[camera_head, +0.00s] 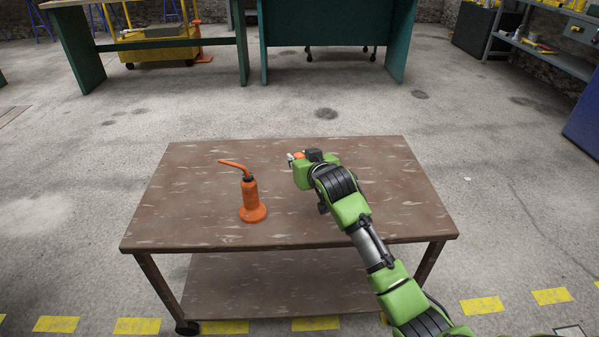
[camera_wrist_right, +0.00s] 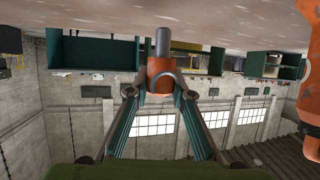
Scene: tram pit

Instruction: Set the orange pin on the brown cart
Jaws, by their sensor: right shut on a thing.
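The orange pin (camera_wrist_right: 160,78) is between the fingers of my right gripper (camera_wrist_right: 160,90), which is shut on it. Its grey shaft points toward the cart top, which fills the top of the upside-down right wrist view. In the head view only a small orange bit of the pin (camera_head: 299,155) shows beside my right gripper (camera_head: 293,158). The brown cart (camera_head: 190,200) has a flat, worn top and a lower shelf. My right gripper is over the far middle of its top. I cannot tell whether the pin touches the cart. My left gripper is not in view.
An orange oil can (camera_head: 253,205) with a bent spout stands on the cart, left of my right arm; its side shows in the wrist view (camera_wrist_right: 311,80). The cart top is bare at left and right. Green benches (camera_head: 330,35) stand behind, across open floor.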

